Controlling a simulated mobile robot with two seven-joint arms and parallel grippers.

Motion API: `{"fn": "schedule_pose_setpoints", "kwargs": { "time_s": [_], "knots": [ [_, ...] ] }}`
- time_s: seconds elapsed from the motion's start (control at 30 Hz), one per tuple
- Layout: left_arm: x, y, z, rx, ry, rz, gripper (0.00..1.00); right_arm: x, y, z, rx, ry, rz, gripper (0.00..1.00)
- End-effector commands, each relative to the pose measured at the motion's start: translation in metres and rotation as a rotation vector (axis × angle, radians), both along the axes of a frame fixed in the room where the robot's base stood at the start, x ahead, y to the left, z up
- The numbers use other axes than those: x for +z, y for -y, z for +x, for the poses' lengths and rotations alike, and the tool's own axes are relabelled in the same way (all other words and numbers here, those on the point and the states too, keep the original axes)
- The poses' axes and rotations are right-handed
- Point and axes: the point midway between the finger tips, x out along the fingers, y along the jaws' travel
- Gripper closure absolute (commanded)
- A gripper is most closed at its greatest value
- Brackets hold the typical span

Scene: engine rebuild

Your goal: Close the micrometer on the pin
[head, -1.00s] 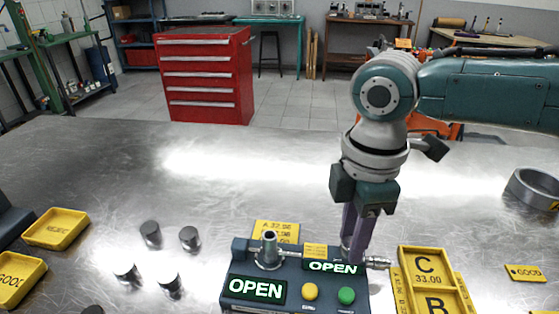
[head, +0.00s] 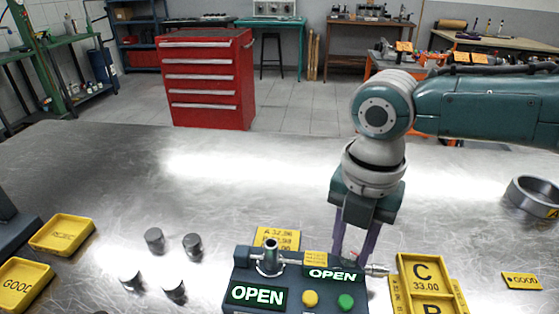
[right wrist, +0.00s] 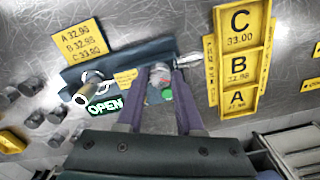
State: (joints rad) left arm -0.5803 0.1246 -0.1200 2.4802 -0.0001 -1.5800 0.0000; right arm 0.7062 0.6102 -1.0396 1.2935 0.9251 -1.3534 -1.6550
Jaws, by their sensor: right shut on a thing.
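The micrometer (head: 266,262) sits on a dark blue gauge block (head: 240,272) at the front of the table. The pin (head: 271,247) stands upright at its frame; it also shows in the right wrist view (right wrist: 84,93). Two lit displays on the block read OPEN (head: 257,295). My right gripper (head: 355,255) reaches down to the block's right end. In the right wrist view its fingers (right wrist: 162,76) straddle the silver thimble (right wrist: 159,70) and are shut on it. A silver knob (head: 377,270) sticks out to the right of the fingers. My left gripper is out of view.
A yellow tray marked C, B, A (head: 425,275) stands close right of the block. Several dark cylinders (head: 193,243) stand to the left. A metal ring (head: 533,193) lies at right. The table behind is clear.

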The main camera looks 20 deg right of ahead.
Motion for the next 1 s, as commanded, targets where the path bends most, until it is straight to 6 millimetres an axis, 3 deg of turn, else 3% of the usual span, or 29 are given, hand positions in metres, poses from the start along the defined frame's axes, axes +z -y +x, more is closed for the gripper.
{"fn": "schedule_pose_setpoints", "kwargs": {
  "time_s": [0.5,1.0],
  "knots": [
    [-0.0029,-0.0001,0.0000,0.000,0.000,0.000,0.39,0.0011,-0.0012,0.0000,0.413,0.000,0.004,1.00],
    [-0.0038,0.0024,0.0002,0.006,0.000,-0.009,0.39,0.0016,-0.0015,-0.0003,0.545,-0.001,0.006,1.00]
  ]
}}
